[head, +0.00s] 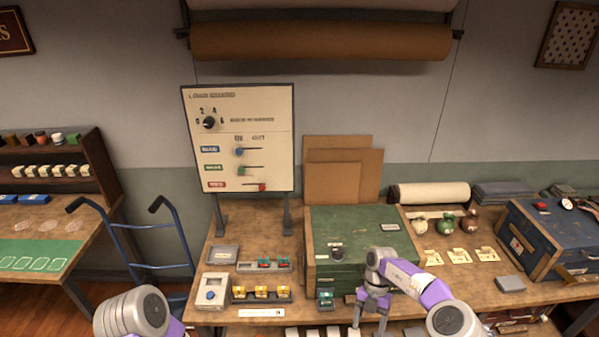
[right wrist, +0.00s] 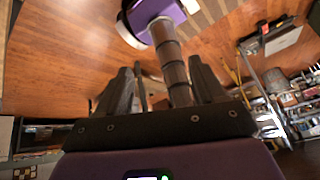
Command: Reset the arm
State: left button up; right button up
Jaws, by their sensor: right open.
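My right arm comes in from the lower right of the head view. Its gripper (head: 370,314) hangs with fingers downward at the front edge of the workbench (head: 470,290), in front of the green chest (head: 350,235). Its two fingers stand apart, with nothing seen held between them. In the right wrist view the same gripper (right wrist: 162,85) has its dark fingers spread, with a grey and purple part of my own body beyond them. Of my left arm only a rounded grey link shows at the lower left of the head view; its gripper is out of view.
A panel board (head: 238,140) with a dial and sliders stands at the back of the bench. Small trays of colored parts (head: 262,293) lie left of the chest. A blue chest (head: 550,240) stands at right. A blue hand truck (head: 135,240) stands left of the bench.

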notch_tip(320, 180, down, 17)
jog(key=d+n+t+h+b, duration=0.3)
jog(key=n+t+h+b, duration=0.5)
jog(key=n, duration=1.2)
jog(key=s+a+f+n+t+y+b, duration=0.3)
jog(key=s+a+f+n+y+b, duration=0.1)
jog(key=s+a+f+n+y, duration=0.35)
pick_arm(q)
notch_tip(320, 180, down, 16)
jog(key=s+b, duration=0.1)
jog(key=b, duration=0.2)
jog(key=shift+r, duration=0.25)
pick_arm(e)
jog(key=s+a+f+n+g+y, duration=0.1)
jog(key=s+a+n+g+y, duration=0.2)
jog(key=s+n, duration=0.9)
jog(key=s+a+g, duration=0.1)
jog(key=s+a, duration=0.2)
jog(key=s, duration=0.2)
jog(key=shift+s+a+f+g, duration=0.15)
jog(key=shift+s+g, duration=0.05)
jog(key=shift+g, duration=0.2)
jog(key=shift+c, duration=0.3)
